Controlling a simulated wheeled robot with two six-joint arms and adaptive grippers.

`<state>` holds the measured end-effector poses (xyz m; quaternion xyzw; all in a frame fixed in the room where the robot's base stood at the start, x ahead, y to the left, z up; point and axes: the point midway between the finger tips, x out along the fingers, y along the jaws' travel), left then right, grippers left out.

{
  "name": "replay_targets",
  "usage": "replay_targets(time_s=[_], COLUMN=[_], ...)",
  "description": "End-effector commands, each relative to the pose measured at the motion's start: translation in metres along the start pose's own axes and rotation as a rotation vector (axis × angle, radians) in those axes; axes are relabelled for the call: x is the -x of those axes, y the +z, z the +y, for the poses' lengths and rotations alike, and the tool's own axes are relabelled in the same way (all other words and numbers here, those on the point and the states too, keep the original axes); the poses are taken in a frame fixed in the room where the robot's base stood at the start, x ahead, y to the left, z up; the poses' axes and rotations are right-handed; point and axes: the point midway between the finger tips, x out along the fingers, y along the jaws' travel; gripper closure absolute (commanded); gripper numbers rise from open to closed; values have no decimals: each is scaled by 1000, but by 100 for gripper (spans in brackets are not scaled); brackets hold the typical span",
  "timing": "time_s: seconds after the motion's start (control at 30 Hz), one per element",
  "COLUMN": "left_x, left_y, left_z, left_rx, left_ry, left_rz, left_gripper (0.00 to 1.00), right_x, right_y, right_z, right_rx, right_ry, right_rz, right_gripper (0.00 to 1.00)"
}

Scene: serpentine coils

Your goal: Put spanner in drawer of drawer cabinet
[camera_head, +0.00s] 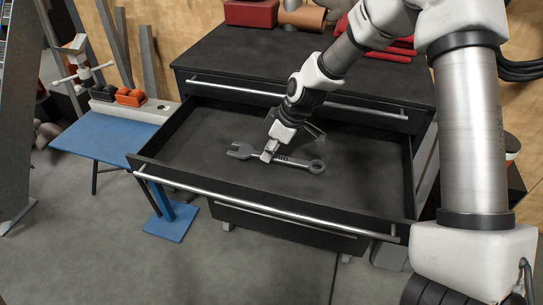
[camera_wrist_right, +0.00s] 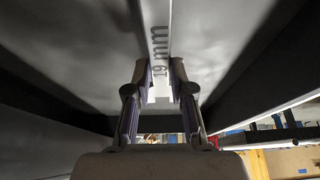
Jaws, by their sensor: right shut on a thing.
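The grey spanner (camera_head: 301,162) lies level inside the open drawer (camera_head: 190,145) of the black drawer cabinet (camera_head: 265,55) in the head view. Its open jaw points left and its ring end points right. My right gripper (camera_head: 268,155) is shut on the middle of the spanner, at or just above the drawer floor; I cannot tell if it touches. In the right wrist view, the spanner (camera_wrist_right: 157,40) with "19 mm" on it runs between the fingers of my right gripper (camera_wrist_right: 160,95). My left gripper is not in view.
The drawer's front has a long silver handle (camera_head: 265,206). A closed drawer sits below it. Red items and a copper-coloured cylinder (camera_head: 302,17) stand on the cabinet top. A blue table (camera_head: 105,136) stands to the left. The drawer around the spanner is clear.

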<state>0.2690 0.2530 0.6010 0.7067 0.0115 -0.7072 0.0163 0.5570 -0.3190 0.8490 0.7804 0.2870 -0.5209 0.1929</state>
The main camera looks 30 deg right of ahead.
Motion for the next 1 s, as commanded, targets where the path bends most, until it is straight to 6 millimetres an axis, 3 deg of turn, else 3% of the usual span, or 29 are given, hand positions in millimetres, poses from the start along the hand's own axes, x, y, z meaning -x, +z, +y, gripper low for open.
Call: replay_targets(time_s=[0.1, 0.43, 0.47, 0.5, 0.53, 0.83, 1.0], left_x=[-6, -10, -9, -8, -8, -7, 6], left_y=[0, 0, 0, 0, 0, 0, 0], left_z=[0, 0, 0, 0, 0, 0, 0], left_rx=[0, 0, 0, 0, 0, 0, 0], left_ry=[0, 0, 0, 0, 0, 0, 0], left_rz=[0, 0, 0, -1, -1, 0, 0], left_gripper=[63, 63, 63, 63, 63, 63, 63], right_x=[-19, -23, -22, -21, -21, -20, 1], right_y=[8, 9, 9, 9, 9, 8, 5], right_z=[0, 0, 0, 0, 0, 0, 0], right_rx=[-1, 0, 0, 0, 0, 0, 0], right_ry=[-1, 1, 0, 0, 0, 0, 0], right_rz=[-1, 1, 0, 0, 0, 0, 4], right_gripper=[100, 100, 74, 60, 52, 52, 52])
